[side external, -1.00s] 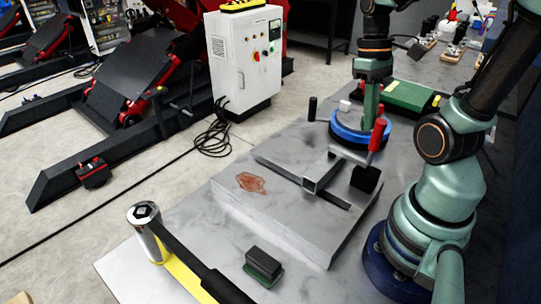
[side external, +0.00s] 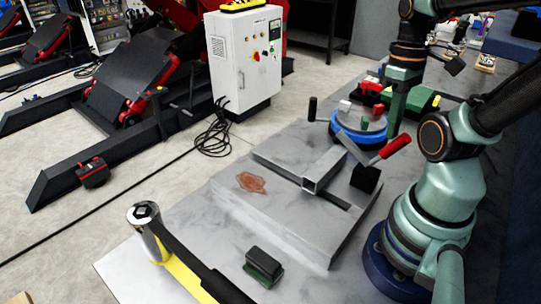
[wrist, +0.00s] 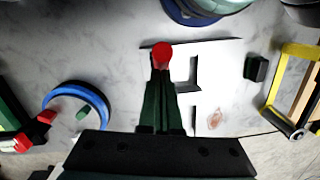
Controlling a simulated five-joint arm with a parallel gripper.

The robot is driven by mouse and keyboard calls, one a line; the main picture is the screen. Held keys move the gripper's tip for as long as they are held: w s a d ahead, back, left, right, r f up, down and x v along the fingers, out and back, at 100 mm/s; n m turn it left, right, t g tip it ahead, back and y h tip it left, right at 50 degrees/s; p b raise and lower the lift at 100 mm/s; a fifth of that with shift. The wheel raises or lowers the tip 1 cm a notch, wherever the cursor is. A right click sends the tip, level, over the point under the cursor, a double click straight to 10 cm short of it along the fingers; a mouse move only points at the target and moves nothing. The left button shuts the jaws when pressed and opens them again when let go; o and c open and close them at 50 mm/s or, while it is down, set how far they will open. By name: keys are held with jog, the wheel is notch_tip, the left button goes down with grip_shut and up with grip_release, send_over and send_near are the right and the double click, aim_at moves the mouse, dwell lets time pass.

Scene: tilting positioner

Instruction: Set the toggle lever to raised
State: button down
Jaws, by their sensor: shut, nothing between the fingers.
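The toggle lever has a red grip (side external: 395,147) and a dark metal arm (side external: 352,146) on a black block (side external: 365,179). My gripper (side external: 391,133) is shut and empty, behind the red grip in this view. In the wrist view the red grip (wrist: 162,53) shows just beyond my shut fingertips (wrist: 160,74). I cannot tell whether they touch it.
A blue-rimmed round tray (side external: 346,136) with small coloured pieces stands behind the lever, near a black post (side external: 312,108). A black-and-green block (side external: 263,264) and a yellow-framed item (side external: 188,281) lie in front.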

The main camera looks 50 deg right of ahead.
jog(key=shift+s, duration=0.25)
dwell(0.4)
notch_tip(320, 180, up, 12)
jog(key=d, duration=0.1)
jog(key=shift+d+f, duration=0.15)
jog(key=shift+f, duration=0.1)
dwell(0.4)
jog(key=shift+w, duration=0.1)
